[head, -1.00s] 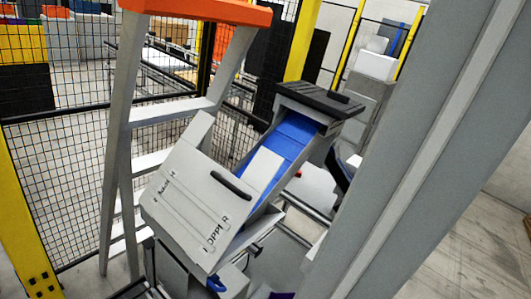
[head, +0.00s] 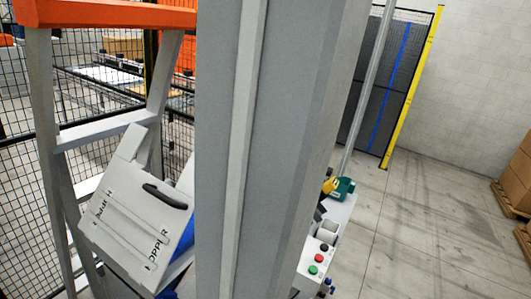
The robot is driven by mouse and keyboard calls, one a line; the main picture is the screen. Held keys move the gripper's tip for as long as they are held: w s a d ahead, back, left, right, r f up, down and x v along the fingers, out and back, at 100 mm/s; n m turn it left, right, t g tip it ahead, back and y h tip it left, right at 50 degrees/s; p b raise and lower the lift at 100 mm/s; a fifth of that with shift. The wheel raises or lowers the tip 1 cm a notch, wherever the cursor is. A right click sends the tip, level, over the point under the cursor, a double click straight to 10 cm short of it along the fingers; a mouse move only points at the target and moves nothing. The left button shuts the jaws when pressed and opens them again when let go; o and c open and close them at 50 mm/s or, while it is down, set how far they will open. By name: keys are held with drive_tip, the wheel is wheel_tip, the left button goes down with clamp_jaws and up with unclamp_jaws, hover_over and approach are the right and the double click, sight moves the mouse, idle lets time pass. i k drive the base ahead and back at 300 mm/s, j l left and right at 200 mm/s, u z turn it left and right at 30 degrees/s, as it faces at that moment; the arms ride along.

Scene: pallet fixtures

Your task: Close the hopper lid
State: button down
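The hopper lid (head: 125,222) is a light grey panel with dark lettering, partly readable as "HOPPER", and a black handle (head: 164,196). It sits tilted at the lower left of the head view. A bit of blue surface (head: 178,268) shows beside its right edge. The rest of the hopper machine is hidden behind a close grey surface that fills the middle of the view. I cannot tell how far the lid stands from its seat. My gripper is not in view, and nothing is seen touching the lid.
A stepladder with an orange top (head: 110,14) stands close behind the lid at the left. A small control panel with red and green buttons (head: 318,258) is right of the middle. Black mesh fencing stands behind. The floor at right is clear up to brown boxes (head: 517,180).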

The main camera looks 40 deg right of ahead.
sight(138, 219)
drive_tip(key=z, duration=1.1)
drive_tip(key=l+z, duration=0.1)
drive_tip(key=z, duration=1.6)
drive_tip(key=i+z, duration=0.1)
drive_tip(key=z, duration=1.55)
drive_tip(key=j+z, duration=0.1)
drive_tip(key=z, duration=0.3)
drive_tip(key=i+j+z, duration=0.1)
drive_tip(key=z, duration=0.3)
drive_tip(key=j+z, duration=0.1)
drive_tip(key=z, duration=0.3)
drive_tip(key=j+u, duration=1.1)
drive_tip(key=u, duration=0.6)
drive_tip(key=j+u, duration=0.15)
drive_tip(key=u, duration=1)
drive_tip(key=i+u, duration=0.1)
drive_tip(key=u, duration=1.05)
drive_tip(key=i+u, duration=0.1)
drive_tip(key=u, duration=1.05)
drive_tip(key=i+u, duration=0.1)
drive_tip(key=u, duration=0.45)
drive_tip(key=l, duration=0.05)
